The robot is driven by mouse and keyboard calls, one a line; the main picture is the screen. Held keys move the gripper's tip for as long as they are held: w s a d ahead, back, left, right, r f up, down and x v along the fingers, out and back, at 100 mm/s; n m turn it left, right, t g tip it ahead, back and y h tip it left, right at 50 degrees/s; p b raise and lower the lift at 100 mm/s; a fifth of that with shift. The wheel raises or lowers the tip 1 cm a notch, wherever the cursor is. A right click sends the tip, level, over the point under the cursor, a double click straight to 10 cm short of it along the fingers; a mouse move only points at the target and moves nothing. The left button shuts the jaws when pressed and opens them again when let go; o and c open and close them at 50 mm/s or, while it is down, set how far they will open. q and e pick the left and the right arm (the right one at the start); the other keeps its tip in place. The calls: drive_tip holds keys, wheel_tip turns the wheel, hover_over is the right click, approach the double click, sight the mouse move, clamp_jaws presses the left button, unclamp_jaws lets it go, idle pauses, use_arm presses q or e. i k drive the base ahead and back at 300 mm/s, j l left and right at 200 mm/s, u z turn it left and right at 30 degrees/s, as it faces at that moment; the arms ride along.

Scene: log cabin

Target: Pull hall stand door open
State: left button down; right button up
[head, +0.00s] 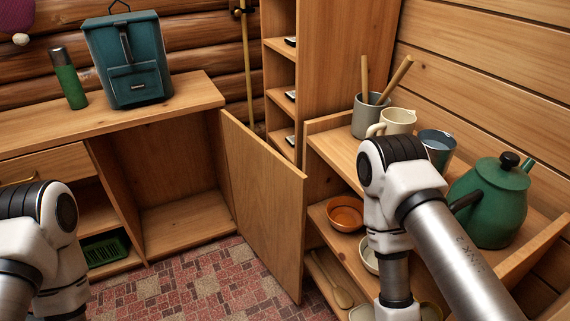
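The hall stand (190,98) is a wooden bench-like cabinet along the log wall at the left. Its plain wooden door (262,195) stands wide open, swung out from the right side of the cabinet toward me. The compartment (185,215) behind it is exposed and looks empty. No handle shows on the visible door face. My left arm shows at the lower left and my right arm in front of the shelf at the right. Neither gripper is in the picture, so I cannot see whether either touches the door.
A teal backpack (130,62) and green flask (68,82) stand on the hall stand. At the right, a wooden shelf unit (335,145) holds a green kettle (495,205), mugs and bowls, close beside the door. A patterned rug (205,285) covers the clear floor.

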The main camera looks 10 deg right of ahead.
sight(271, 197)
drive_tip(key=i+j+z, duration=0.25)
drive_tip(key=j+z, duration=0.3)
drive_tip(key=j, duration=0.2)
drive_tip(key=i+j+z, duration=0.25)
drive_tip(key=j, duration=0.2)
drive_tip(key=j+z, duration=0.3)
drive_tip(key=k+j, duration=0.05)
drive_tip(key=j, duration=0.05)
